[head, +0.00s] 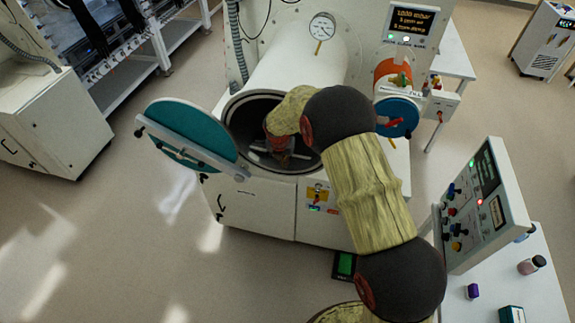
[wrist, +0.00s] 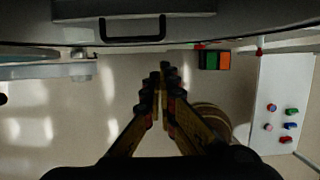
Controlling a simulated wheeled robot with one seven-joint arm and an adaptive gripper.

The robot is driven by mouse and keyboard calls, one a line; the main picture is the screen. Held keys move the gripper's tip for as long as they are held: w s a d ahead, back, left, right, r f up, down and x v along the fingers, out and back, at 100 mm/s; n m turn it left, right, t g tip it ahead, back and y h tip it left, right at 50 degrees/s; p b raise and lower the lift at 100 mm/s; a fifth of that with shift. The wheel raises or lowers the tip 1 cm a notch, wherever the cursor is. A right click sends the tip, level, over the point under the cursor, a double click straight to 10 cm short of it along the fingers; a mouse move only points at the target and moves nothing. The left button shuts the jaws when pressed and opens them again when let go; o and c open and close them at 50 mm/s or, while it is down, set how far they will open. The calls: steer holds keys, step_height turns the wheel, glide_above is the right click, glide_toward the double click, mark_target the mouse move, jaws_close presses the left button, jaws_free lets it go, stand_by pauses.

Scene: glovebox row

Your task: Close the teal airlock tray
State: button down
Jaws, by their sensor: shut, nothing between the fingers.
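The round teal airlock door (head: 190,128) stands swung open to the left of the airlock chamber mouth (head: 240,110) in the head view. A pale bar crosses its face. A greyish surface shows low inside the mouth; I cannot tell whether it is a tray. My gripper (head: 281,153) is at the mouth, to the right of the door and apart from it, partly hidden by my wrist. In the wrist view my gripper (wrist: 162,75) is shut and empty, with floor behind it. A pale and teal edge (wrist: 45,72) at the left is probably the door.
A blue round cover (head: 397,117) on a smaller port is to the right of my arm. A control console (head: 482,205) stands on a white table at the right. A cabinet handle (wrist: 132,38) shows in the wrist view.

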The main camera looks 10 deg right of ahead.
steer(key=v, duration=0.6)
steer(key=s+a+f+m+t+y+b, duration=0.2)
steer(key=s+a+f+m+b, duration=0.15)
steer(key=a+f+b, duration=0.35)
steer(key=s+a+f+m+t+y+b, duration=0.1)
steer(key=s+a+f+m+y+b, duration=0.1)
steer(key=s+a+f+b, duration=0.5)
steer(key=w+d+r+m+t, duration=0.55)
steer(key=r+m+t, duration=0.25)
steer(key=m, duration=0.2)
steer(key=w+d+f+b, duration=0.1)
steer(key=w+f, duration=0.4)
steer(key=w, duration=0.7)
steer(key=shift+d, duration=0.3)
